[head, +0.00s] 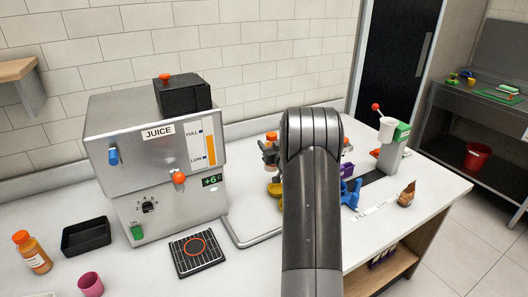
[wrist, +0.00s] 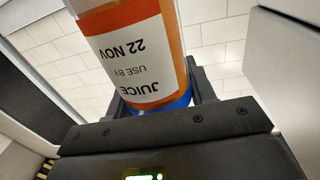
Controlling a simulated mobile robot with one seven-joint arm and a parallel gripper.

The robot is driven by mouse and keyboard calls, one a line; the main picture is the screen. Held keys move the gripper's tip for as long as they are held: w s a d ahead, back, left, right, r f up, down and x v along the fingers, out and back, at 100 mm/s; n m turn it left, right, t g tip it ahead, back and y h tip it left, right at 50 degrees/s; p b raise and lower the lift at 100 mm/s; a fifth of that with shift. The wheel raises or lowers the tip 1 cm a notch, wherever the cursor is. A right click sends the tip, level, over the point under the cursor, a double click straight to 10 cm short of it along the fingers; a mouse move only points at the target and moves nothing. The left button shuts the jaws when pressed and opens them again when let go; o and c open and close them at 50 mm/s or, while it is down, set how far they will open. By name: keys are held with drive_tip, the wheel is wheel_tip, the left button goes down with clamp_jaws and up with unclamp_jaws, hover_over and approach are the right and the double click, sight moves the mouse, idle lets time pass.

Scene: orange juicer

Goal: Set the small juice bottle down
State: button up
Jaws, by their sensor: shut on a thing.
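In the wrist view the small juice bottle (wrist: 135,50) fills the space between the fingers of my gripper (wrist: 160,92). It holds orange juice and has a white and red label reading JUICE, USE BY 22 NOV, and a blue band. My arm hides much of the area around it in the head view. I cannot see the bottle's base touching any surface.
The steel juice machine (head: 155,150) stands at left. Before it are a drip grate (head: 198,262), a black tray (head: 86,236), a pink cup (head: 90,284) and another juice bottle (head: 32,254). Yellow (head: 275,190) and blue (head: 350,193) items and a green-white device (head: 391,142) flank my arm.

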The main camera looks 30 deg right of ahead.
drive_tip(key=shift+s+d+r, duration=0.25)
drive_tip(key=shift+s+r, duration=0.05)
drive_tip(key=shift+r, duration=0.2)
wheel_tip(320, 180, up, 18)
drive_tip(key=s+d+m+h, duration=0.2)
drive_tip(key=s+d+h, duration=0.1)
drive_tip(key=s+d, duration=1.15)
drive_tip(key=s+d+m+g+h, duration=0.1)
drive_tip(key=s+d+h, duration=0.15)
drive_tip(key=s, duration=0.75)
drive_tip(key=s+d+m+g+h, duration=0.1)
drive_tip(key=s+d, duration=0.3)
drive_tip(key=s, duration=0.5)
drive_tip(key=s+d+m+g+h, duration=0.1)
drive_tip(key=s+d+h, duration=0.15)
drive_tip(key=s, duration=0.75)
wheel_tip(320, 180, down, 18)
drive_tip(key=y, duration=0.1)
drive_tip(key=w+f, duration=1.1)
drive_tip(key=w, duration=0.1)
drive_tip(key=shift+a, duration=0.25)
